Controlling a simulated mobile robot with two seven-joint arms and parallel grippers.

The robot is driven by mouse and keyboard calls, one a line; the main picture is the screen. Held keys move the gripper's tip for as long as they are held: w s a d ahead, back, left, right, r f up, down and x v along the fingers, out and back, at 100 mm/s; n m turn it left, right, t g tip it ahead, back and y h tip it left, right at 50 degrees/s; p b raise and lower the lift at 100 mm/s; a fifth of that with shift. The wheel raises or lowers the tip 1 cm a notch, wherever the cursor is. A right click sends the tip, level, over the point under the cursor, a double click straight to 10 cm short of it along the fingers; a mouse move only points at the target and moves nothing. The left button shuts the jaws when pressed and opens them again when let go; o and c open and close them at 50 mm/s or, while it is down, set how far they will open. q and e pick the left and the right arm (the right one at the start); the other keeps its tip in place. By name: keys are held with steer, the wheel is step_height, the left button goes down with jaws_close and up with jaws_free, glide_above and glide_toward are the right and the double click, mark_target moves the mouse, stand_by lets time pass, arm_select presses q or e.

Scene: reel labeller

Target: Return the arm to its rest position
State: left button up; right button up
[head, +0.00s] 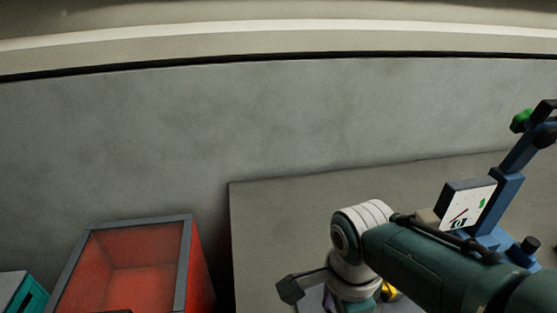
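My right arm, dark green with a white wrist joint, comes in from the lower right and reaches over the grey table (275,220). A dark block on a thin link sticks out to the left of the wrist. I cannot make out the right gripper's fingers, so I cannot tell whether it is open or shut. Small yellow and purple parts show below the wrist, partly hidden by the arm. My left arm and gripper are not clearly in view.
A blue labeller stand (511,178) with a small screen (468,205) and a green knob (521,121) stands at the right, close behind my arm. A red bin (201,265) with a grey rim and a teal container (34,297) are at the lower left. The table's left part is clear.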

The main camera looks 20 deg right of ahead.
arm_select(q)
steer(key=shift+r, duration=0.55)
arm_select(e)
steer(key=shift+r, duration=0.85)
arm_select(q)
steer(key=shift+a, duration=0.1)
arm_select(e)
steer(key=s+r+n+t, duration=0.2)
steer(key=s+r+n, duration=0.5)
steer(key=n, duration=0.4)
steer(key=s+r+n+t, duration=0.1)
steer(key=s+r+n, duration=0.4)
steer(key=r+n, duration=0.5)
arm_select(q)
step_height(320, 180, up, 24)
steer(key=p, duration=2.4)
arm_select(e)
step_height(320, 180, up, 24)
steer(key=a+n, duration=0.1)
steer(key=shift+s+f+n+t, duration=0.25)
steer(key=shift+n+t, duration=0.05)
steer(key=shift+n, duration=0.1)
